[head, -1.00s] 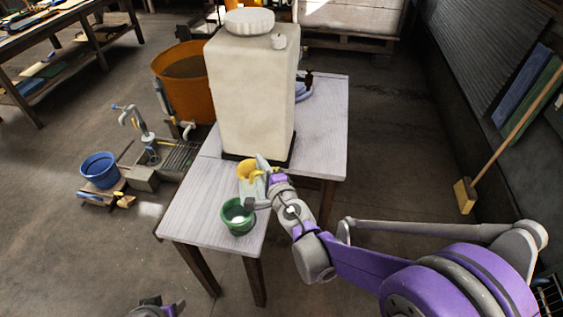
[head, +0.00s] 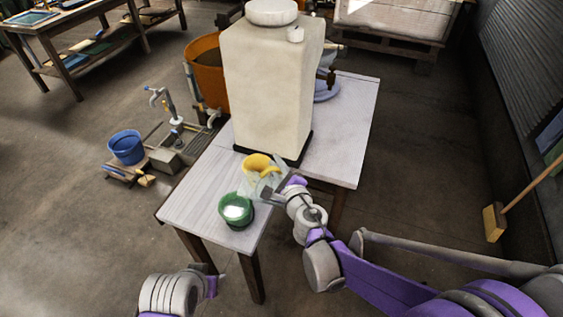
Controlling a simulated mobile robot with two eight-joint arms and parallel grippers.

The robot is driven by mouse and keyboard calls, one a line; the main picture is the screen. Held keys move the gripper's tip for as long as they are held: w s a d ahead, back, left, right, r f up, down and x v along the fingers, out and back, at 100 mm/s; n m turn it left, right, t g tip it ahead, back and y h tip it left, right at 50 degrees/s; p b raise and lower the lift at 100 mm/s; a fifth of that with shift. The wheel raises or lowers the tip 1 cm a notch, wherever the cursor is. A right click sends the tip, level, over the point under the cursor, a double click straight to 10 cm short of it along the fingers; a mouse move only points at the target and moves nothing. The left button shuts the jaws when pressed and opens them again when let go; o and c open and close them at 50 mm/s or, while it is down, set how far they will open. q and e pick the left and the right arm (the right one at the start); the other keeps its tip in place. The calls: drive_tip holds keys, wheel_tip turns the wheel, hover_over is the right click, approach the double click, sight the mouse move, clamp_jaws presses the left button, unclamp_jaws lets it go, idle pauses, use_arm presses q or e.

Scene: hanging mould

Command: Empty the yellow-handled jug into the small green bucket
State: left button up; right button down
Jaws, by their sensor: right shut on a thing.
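The jug has a yellow handle (head: 256,163) and a pale, see-through body (head: 264,184). It is at the table's near part, just behind and right of the small green bucket. My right gripper (head: 271,187) is shut on the jug and hides part of it; its exact tilt is hard to tell. The green bucket (head: 235,213) stands upright near the table's front right edge, with something white showing inside. My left gripper (head: 213,285) is low in front of the table, apart from everything; its fingers are too unclear to tell open from shut.
A large cream tank (head: 268,90) stands on the white table (head: 190,195) behind the jug. An orange tub (head: 207,72) is behind it. A blue bucket (head: 127,147) and a tap stand are at left. The table's left front is clear.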

drive_tip(key=shift+w+d+r+m, duration=0.1)
drive_tip(key=shift+d+r+m, duration=0.15)
drive_tip(key=shift+m, duration=0.15)
drive_tip(key=m, duration=0.1)
drive_tip(key=d+f+m+y+b, duration=0.1)
drive_tip(key=m, duration=0.1)
drive_tip(key=shift+w+d+m, duration=0.25)
drive_tip(key=shift+w+m, duration=0.05)
drive_tip(key=shift+w, duration=0.05)
use_arm(q)
drive_tip(key=f+b, duration=0.2)
drive_tip(key=shift+s+f, duration=0.2)
drive_tip(key=shift+f, duration=0.1)
use_arm(e)
drive_tip(key=m, duration=0.1)
drive_tip(key=d+m, duration=0.1)
drive_tip(key=m, duration=0.1)
drive_tip(key=d+m+t, duration=0.1)
drive_tip(key=shift+w+r+m+y, duration=0.1)
drive_tip(key=shift+r+m+y, duration=0.2)
drive_tip(key=shift+m+y, duration=0.1)
